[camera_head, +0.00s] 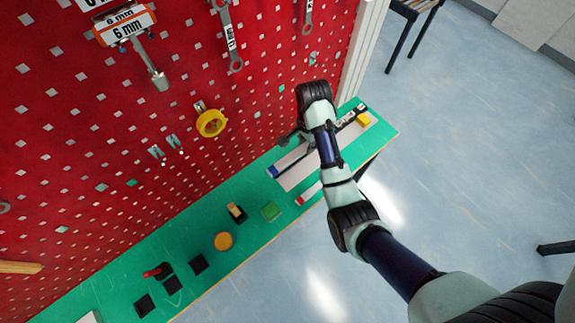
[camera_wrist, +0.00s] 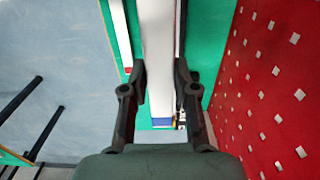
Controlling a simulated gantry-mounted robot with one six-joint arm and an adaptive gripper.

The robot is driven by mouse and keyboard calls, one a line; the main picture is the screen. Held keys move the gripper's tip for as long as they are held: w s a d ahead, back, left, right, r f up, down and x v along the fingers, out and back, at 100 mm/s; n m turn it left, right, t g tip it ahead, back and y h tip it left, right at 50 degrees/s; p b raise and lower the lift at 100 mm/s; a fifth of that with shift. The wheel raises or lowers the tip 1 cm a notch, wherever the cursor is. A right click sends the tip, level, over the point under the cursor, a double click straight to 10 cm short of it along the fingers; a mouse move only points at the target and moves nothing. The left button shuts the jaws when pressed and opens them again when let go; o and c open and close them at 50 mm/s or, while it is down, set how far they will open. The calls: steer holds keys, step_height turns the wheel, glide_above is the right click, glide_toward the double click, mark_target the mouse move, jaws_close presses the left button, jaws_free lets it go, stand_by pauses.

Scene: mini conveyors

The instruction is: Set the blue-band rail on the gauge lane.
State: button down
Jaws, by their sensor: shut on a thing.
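The blue-band rail (camera_wrist: 158,45) is a long pale bar with a blue band at its near end in the wrist view. It sits between the two dark fingers of my gripper (camera_wrist: 160,75), which is shut on it. In the head view the blue band (camera_head: 272,171) shows at the left end of a pale strip area, and my gripper (camera_head: 290,137) is over that area, partly hidden by my arm. I cannot tell whether the rail touches the surface below. I cannot clearly make out which strip is the gauge lane.
A red-ended strip (camera_head: 300,200) lies nearer the bench's front edge. A yellow block (camera_head: 363,120) stands at the far right end. A green block (camera_head: 271,211), an orange disc (camera_head: 223,241) and dark squares lie on the green bench (camera_head: 190,285). A red pegboard (camera_head: 100,130) rises behind.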

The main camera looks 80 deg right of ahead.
mark_target(303, 173)
step_height(303, 173, down, 19)
steer(key=b, duration=0.7)
steer(key=shift+f, duration=0.2)
steer(key=shift+f, duration=0.1)
steer(key=c, duration=0.9)
jaws_free()
step_height(303, 173, up, 12)
steer(key=p, duration=0.3)
steer(key=shift+w, duration=0.15)
